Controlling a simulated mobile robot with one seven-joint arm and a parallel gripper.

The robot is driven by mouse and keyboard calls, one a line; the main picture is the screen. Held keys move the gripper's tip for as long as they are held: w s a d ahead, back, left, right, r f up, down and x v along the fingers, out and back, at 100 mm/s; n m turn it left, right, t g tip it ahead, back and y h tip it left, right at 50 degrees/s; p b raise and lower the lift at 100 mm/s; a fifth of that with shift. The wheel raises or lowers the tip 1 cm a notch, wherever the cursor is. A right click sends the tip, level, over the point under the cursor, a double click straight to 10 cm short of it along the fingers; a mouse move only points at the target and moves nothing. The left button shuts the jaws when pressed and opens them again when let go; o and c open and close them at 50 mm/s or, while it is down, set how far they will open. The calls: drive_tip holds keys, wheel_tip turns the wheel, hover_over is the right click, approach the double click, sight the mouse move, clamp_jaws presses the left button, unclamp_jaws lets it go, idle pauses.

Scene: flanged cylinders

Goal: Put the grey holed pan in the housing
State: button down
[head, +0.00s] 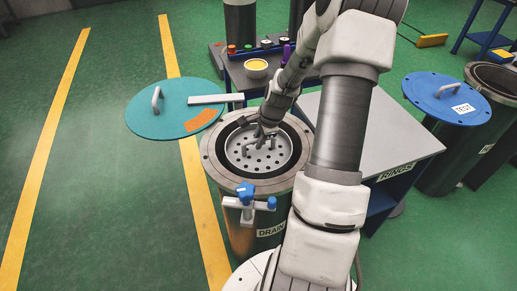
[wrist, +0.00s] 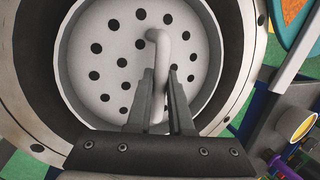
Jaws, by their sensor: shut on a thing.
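The grey holed pan (head: 240,156) is a round, shallow dish with many drain holes and a bent bar handle. It lies within the round mouth of the housing (head: 216,171), a flanged cylinder labelled DRAIN. My gripper (head: 264,134) is above the pan, its fingers shut on the handle. In the wrist view, the fingers (wrist: 161,78) close on the handle (wrist: 160,50), over the pan floor (wrist: 108,62). A dark ring shows between the pan and the pale housing flange (wrist: 28,118). I cannot tell whether the pan rests on anything inside.
A teal lid (head: 165,112) is swung out left of the housing. A blue-handled valve (head: 246,192) juts from its front. A table labelled RINGS (head: 375,135) stands right, a yellow-filled bowl (head: 256,69) behind. A blue lid (head: 440,98) is at far right.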

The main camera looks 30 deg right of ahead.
sight(258, 151)
drive_tip(key=shift+f, duration=1.6)
drive_tip(key=shift+b, duration=0.3)
drive_tip(key=shift+f, duration=0.2)
drive_tip(key=c, duration=0.8)
unclamp_jaws()
drive_tip(key=shift+r, duration=0.1)
drive_tip(key=p+v, duration=0.2)
drive_tip(key=v, duration=1)
drive_tip(key=shift+r, duration=0.1)
